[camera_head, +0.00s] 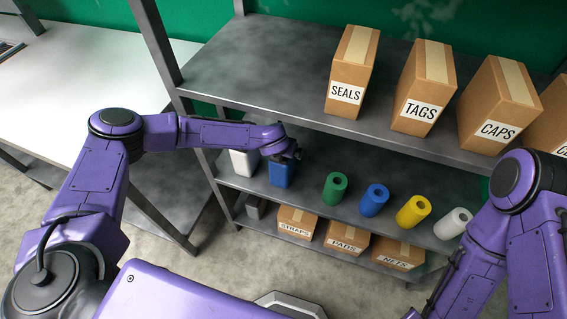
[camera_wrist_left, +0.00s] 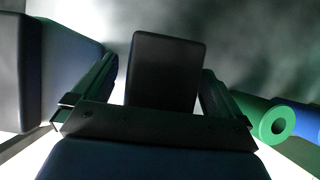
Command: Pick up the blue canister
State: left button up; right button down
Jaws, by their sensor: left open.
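The blue canister (camera_head: 281,174) stands upright on the middle shelf, just right of a white canister (camera_head: 245,163). My left gripper (camera_head: 292,153) is over its top in the head view, and the wrist partly hides it. In the left wrist view, the two open fingers of my left gripper (camera_wrist_left: 155,90) stand either side of a dark upright block (camera_wrist_left: 165,70), likely the canister in shadow. Whether the fingers touch it, I cannot tell. My right gripper is out of view.
Cardboard boxes such as SEALS (camera_head: 352,72) sit on the shelf above. A grey post (camera_head: 172,75) rises at left.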

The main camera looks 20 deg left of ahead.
pick_arm(q)
grip_shut()
dwell(0.4)
